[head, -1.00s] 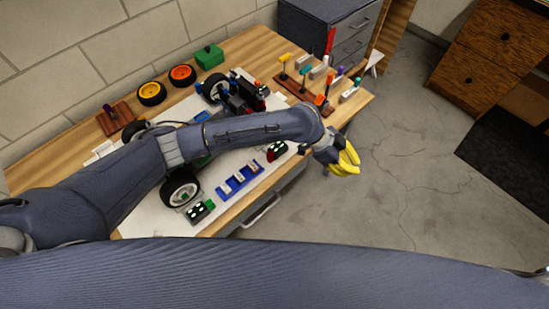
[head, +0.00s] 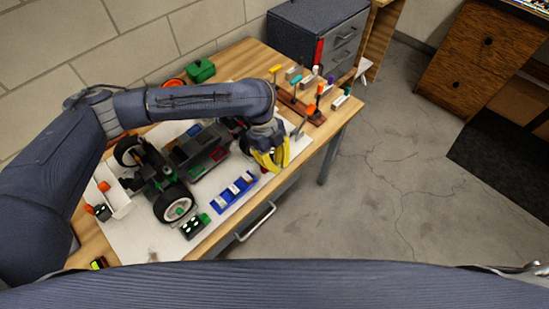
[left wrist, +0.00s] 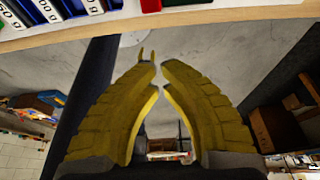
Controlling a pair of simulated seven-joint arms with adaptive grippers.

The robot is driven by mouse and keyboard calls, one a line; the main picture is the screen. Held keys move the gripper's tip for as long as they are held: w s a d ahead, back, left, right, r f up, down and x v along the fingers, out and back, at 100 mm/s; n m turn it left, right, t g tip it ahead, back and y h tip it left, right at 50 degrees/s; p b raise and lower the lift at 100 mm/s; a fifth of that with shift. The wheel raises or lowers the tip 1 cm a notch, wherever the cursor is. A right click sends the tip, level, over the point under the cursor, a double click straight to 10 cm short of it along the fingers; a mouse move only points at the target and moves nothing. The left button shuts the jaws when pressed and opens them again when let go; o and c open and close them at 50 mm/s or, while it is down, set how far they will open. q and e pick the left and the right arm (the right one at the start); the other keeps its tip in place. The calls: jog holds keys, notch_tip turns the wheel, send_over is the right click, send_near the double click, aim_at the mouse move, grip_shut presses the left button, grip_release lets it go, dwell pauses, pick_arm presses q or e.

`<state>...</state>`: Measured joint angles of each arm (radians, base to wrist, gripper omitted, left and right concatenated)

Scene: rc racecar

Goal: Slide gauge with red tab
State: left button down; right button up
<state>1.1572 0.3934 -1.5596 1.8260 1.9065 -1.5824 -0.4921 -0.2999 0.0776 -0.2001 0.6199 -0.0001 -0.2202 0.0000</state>
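A blue holder (head: 233,194) with several white-labelled pieces lies near the table's front edge in the head view; its labelled pieces (left wrist: 70,8) seem to show at the top of the left wrist view. A small red piece (left wrist: 151,5) shows beside them, cut off by the frame. I cannot tell whether it is the gauge's red tab. My left gripper (head: 272,170) is over the front edge, right of the blue holder. Its yellow fingers (left wrist: 159,68) nearly meet, with a narrow empty gap between the tips. My right gripper is not in view.
A partly built car (head: 170,165) stands on a white mat behind the blue holder. A black box with white dots (head: 194,227) is left of the holder. A tool rack (head: 303,106) and drawers (head: 335,45) stand to the right. Open floor lies beyond the front edge.

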pick_arm(q)
notch_tip(320, 180, down, 6)
jog(key=shift+r, duration=0.1)
jog(key=shift+w+a, duration=0.7)
jog(key=shift+w, duration=0.05)
jog(key=shift+w+a, duration=1.35)
jog(key=shift+w, duration=0.05)
